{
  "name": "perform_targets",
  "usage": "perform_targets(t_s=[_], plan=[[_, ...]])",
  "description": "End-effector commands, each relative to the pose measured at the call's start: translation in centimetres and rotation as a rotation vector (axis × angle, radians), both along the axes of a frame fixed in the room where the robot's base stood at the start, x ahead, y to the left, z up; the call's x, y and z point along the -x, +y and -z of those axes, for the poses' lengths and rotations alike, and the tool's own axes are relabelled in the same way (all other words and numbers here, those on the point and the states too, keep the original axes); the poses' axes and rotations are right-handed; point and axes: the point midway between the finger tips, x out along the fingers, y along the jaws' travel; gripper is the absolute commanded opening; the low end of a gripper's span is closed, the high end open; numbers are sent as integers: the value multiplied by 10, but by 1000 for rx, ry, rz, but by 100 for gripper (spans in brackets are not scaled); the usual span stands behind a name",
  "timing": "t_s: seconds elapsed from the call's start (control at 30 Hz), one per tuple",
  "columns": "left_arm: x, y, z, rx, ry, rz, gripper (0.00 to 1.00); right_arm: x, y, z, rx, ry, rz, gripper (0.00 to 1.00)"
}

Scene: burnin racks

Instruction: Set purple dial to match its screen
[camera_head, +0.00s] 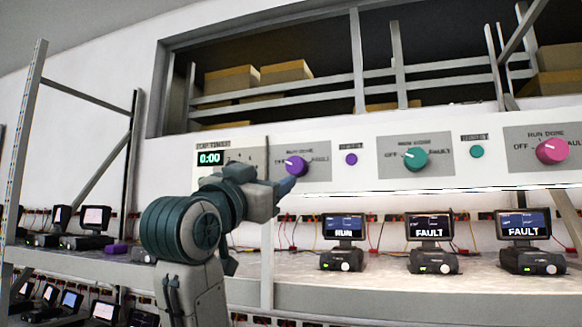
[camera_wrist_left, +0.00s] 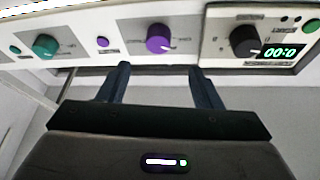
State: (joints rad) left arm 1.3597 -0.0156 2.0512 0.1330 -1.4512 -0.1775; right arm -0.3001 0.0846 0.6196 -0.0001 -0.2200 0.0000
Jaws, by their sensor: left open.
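The purple dial (camera_head: 297,166) sits on a grey plate of the white panel. Its pale mark seems to point left, the OFF side, with RUN DONE above and FAULT at right. The screen below it (camera_head: 343,226) reads RUN. My left gripper (camera_head: 287,188) is just below and in front of the dial, apart from it, and empty. In the left wrist view, the purple dial (camera_wrist_left: 159,38) shows beyond and between the two open fingers (camera_wrist_left: 158,72). My right gripper is not in view.
A timer (camera_head: 210,158) reading 0:00 is left of the dial. A small purple button (camera_head: 351,159), a teal dial (camera_head: 415,158) and a pink dial (camera_head: 552,150) are to its right. Two other screens (camera_head: 429,226) (camera_head: 523,223) read FAULT. The shelf (camera_head: 390,275) lies below.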

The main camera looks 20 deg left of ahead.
Motion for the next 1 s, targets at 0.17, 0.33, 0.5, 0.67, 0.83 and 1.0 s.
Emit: perform_targets(t_s=[0.17,0.33,0.5,0.67,0.83,1.0], plan=[[-25,-4,-14,0,6,0,59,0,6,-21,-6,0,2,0],[-56,-9,-27,1,6,1,59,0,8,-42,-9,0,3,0],[-80,-12,-35,0,6,0,59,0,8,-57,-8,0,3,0],[-92,-14,-38,0,4,-1,59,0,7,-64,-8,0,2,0],[-96,-15,-38,0,2,0,59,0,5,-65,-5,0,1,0],[-96,-15,-38,0,2,0,59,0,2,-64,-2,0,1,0]])
